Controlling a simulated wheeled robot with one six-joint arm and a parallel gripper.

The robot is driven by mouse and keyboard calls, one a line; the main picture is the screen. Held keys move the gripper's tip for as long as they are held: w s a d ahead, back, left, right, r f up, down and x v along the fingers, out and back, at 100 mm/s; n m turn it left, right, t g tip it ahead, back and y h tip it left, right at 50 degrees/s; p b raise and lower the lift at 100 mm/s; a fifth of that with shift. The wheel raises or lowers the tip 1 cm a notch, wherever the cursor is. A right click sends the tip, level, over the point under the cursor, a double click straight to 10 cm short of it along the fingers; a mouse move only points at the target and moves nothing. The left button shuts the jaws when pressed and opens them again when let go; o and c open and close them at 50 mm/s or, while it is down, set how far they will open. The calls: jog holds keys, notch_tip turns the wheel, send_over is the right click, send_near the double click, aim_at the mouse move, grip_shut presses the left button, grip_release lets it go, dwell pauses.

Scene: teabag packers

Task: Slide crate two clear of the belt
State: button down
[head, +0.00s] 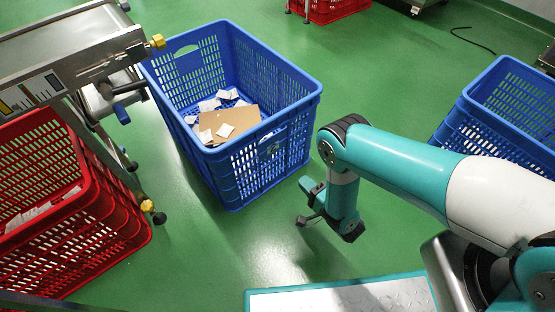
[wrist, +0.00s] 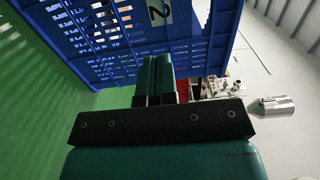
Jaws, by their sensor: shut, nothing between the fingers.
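Crate two is a blue slatted crate (head: 262,172) standing on the green floor beside the end of the belt (head: 60,40). White packets and a brown piece of card (head: 232,121) lie inside it. In the wrist view the crate wall (wrist: 100,42) fills the top, with a "2" label (wrist: 158,12) on it. My gripper (head: 307,185) is low, just outside the crate's near right side. Its fingers (wrist: 154,78) are shut and empty, pointing at the wall below the label. I cannot tell whether they touch it.
A red crate (head: 75,235) stands under the belt at left. Another blue crate (head: 480,125) is at the right edge. A red crate (head: 335,10) and a dark cable (head: 472,40) lie farther back. Green floor is open behind and right of crate two.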

aim_at(273, 150)
jog(key=b+x, duration=0.1)
jog(key=b, duration=0.3)
jog(key=b+x, duration=0.2)
jog(key=b, duration=0.2)
jog(key=b+x, duration=0.1)
jog(key=b, duration=0.3)
jog(key=shift+w+a+f, duration=0.1)
jog(key=shift+w+f, duration=0.1)
jog(key=shift+f, duration=0.2)
jog(key=shift+w+b, duration=0.1)
jog(key=shift+b, duration=1.15)
jog(key=b+x, duration=0.1)
jog(key=x, duration=0.2)
jog(key=b+x, duration=0.2)
jog(key=x, duration=0.1)
jog(key=b+x, duration=0.2)
jog(key=x, duration=0.1)
jog(key=shift+r, duration=0.35)
